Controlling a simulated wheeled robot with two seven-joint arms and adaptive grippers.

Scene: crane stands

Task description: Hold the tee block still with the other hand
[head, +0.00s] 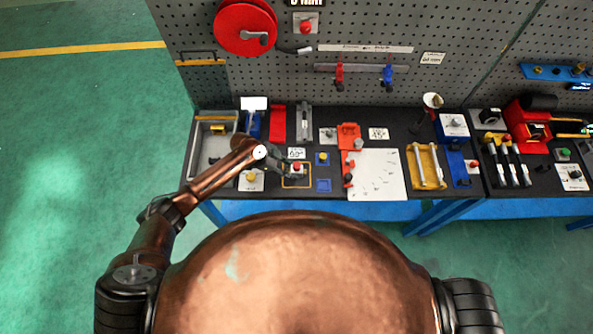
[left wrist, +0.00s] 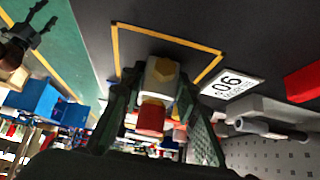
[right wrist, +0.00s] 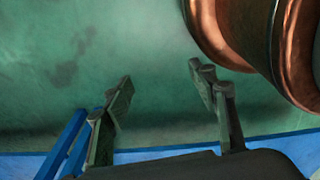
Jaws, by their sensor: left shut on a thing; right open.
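The tee block (left wrist: 160,85) is a small pale block with a brass hex fitting and a red part. In the left wrist view it sits between the two fingers of my left gripper (left wrist: 158,92), which is shut on it. In the head view the red top of the tee block (head: 297,167) shows beside my left gripper (head: 285,170), within a yellow-outlined square on the bench. My right gripper (right wrist: 162,100) is open and empty in the right wrist view, with green floor behind its fingers. The block's sides are partly hidden by the left fingers.
A white sheet (head: 378,177) lies right of the square on the dark bench. A 90-degree label (left wrist: 231,84) lies beside the square. A grey tray (head: 201,150) is at the left, a yellow tray (head: 426,165) at the right. A blue rail (right wrist: 180,152) shows near my right gripper.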

